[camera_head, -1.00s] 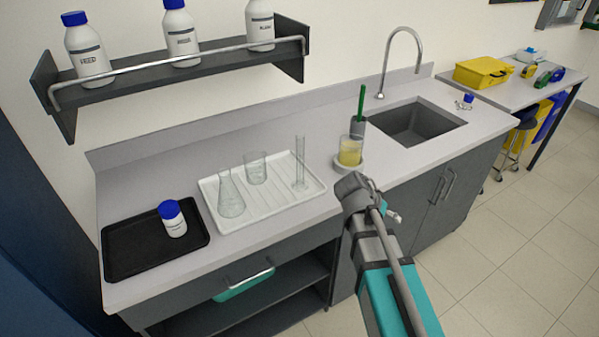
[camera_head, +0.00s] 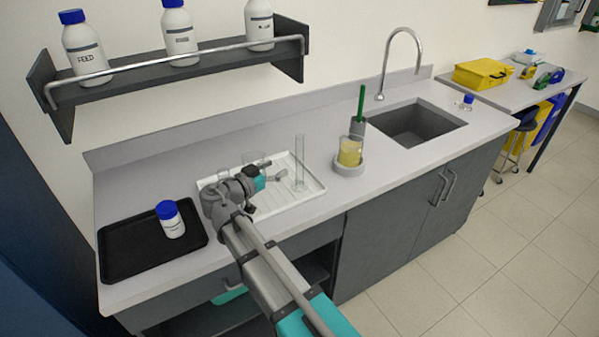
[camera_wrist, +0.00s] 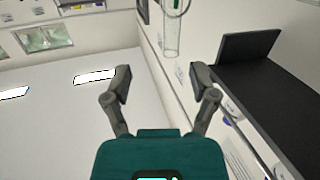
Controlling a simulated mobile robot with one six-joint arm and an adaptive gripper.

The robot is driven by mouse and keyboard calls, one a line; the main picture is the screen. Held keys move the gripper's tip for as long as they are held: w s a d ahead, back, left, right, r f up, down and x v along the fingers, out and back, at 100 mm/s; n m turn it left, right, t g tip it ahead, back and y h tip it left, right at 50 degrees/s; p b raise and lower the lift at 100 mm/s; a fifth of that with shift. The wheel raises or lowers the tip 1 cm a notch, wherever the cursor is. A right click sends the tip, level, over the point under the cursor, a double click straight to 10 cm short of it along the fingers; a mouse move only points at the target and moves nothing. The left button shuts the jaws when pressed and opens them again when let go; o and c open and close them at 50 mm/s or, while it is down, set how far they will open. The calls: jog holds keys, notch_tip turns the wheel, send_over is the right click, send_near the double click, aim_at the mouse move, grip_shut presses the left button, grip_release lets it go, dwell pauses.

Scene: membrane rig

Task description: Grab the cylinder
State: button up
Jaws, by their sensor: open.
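The clear, tall glass cylinder (camera_head: 299,163) stands upright on the right part of the white tray (camera_head: 314,187). My gripper (camera_head: 281,176) is just left of it in the head view, low over the tray, with its fingers pointing toward the cylinder. A gap shows between fingers and glass. In the wrist view, my gripper (camera_wrist: 161,80) is open and empty, its two fingers spread. The clear cylinder (camera_wrist: 172,35) appears at the top of that view, beyond the fingertips and roughly between them.
A beaker of yellow liquid (camera_head: 350,151) stands right of the tray. A black tray (camera_head: 135,250) with a white bottle (camera_head: 171,222) lies left. Bottles stand on the shelf (camera_head: 190,64) above.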

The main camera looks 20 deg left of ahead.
aim_at(297, 149)
jog(key=shift+s+a+r+t+y, duration=0.2)
jog(key=shift+s+a+r, duration=0.1)
jog(key=shift+a, duration=0.3)
jog(key=shift+s+a+r+t+y, duration=0.1)
jog(key=shift+s+a+r+t, duration=0.15)
jog(key=shift+a, duration=0.35)
jog(key=shift+w+f, duration=0.1)
jog(key=x, duration=0.8)
jog(key=shift+w+d, duration=0.15)
jog(key=shift+d+f+x, duration=0.1)
jog(key=shift+f+x, duration=0.05)
jog(key=shift+x, duration=1.15)
jog(key=shift+d+f+x, duration=0.1)
jog(key=shift+x, duration=1.15)
